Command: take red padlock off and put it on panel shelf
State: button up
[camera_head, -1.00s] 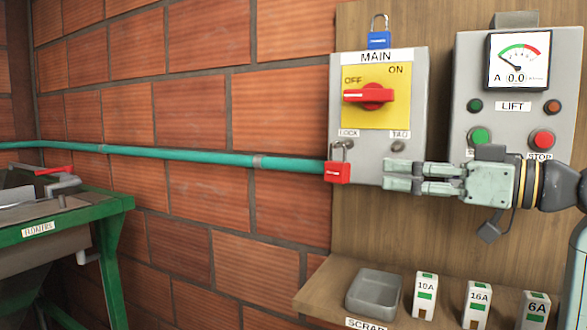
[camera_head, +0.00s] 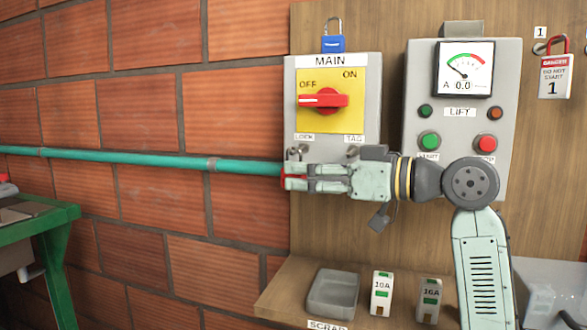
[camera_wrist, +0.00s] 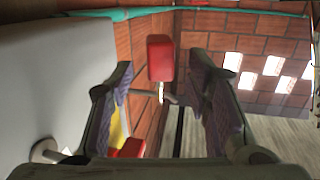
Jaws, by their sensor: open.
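The red padlock (camera_head: 284,178) hangs at the LOCK hasp on the lower left of the grey MAIN switch box (camera_head: 345,136). In the head view my gripper's fingers cover most of it; only a red edge shows. In the wrist view the padlock (camera_wrist: 160,58) lies between the two fingers, near their tips, with a gap on each side. My gripper (camera_head: 288,180) is open and reaches in from the right, level with the padlock; it also shows in the wrist view (camera_wrist: 161,80). The red rotary handle (camera_head: 323,100) points to OFF. The panel shelf (camera_head: 283,287) is below.
A grey SCRAP tray (camera_head: 333,294) and fuse blocks (camera_head: 382,293) stand on the shelf; bare wood shows left of the tray. A blue padlock (camera_head: 333,43) hangs above the box. The LIFT box (camera_head: 462,110) is to the right. A teal pipe (camera_head: 130,158) runs along the brick wall.

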jog(key=shift+w+a, duration=0.2)
jog(key=shift+a, duration=0.15)
jog(key=shift+c, duration=0.2)
grip_shut()
